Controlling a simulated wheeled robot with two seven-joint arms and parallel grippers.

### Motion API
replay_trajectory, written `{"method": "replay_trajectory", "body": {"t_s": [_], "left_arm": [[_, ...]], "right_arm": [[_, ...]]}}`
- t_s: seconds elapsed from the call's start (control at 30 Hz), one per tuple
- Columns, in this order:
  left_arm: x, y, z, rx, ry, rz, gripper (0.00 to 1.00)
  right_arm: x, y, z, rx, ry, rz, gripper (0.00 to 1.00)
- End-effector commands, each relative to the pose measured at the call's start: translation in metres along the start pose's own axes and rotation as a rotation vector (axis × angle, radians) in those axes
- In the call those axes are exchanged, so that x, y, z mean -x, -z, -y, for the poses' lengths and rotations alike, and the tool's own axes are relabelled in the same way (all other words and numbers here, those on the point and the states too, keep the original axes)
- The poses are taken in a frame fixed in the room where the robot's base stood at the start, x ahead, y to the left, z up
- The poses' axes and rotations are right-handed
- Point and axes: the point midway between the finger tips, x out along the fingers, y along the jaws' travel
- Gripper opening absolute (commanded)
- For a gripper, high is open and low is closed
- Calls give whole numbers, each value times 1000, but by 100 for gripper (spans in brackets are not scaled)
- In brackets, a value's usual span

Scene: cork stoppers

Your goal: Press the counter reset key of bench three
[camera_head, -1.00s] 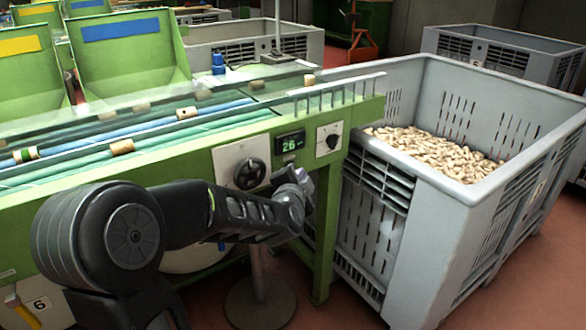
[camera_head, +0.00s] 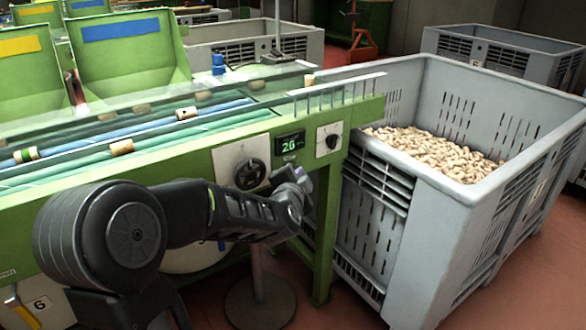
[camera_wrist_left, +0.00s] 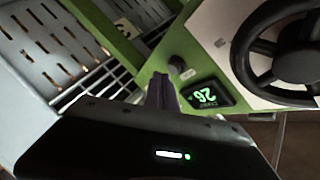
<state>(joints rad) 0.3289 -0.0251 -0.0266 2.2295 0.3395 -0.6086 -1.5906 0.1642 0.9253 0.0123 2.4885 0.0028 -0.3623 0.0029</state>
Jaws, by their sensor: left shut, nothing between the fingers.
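The green bench (camera_head: 230,140) carries a counter display (camera_head: 290,144) reading 26. The display also shows, upside down, in the left wrist view (camera_wrist_left: 208,95). In the head view the key cannot be made out; my gripper covers that area. My left gripper (camera_head: 304,180) is in front of the panel, just below the display. Its fingers (camera_wrist_left: 162,90) are shut and empty, with their tips near the key in the wrist picture. Contact cannot be told. My right gripper is not in view.
A black handwheel (camera_head: 250,174) is left of the display, close to my wrist. A rotary switch (camera_head: 332,140) is to the right. A large grey crate (camera_head: 430,190) of corks stands right of the bench. A pedestal foot (camera_head: 260,304) stands below.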

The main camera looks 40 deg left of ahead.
Motion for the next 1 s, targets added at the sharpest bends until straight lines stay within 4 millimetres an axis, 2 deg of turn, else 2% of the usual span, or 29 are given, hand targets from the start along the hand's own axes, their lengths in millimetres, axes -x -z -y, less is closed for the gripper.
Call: {"method": "replay_trajectory", "body": {"t_s": [1.0], "left_arm": [[-7, -5, 5, 0, 0, 1, 0]], "right_arm": [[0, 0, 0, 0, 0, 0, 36]]}}
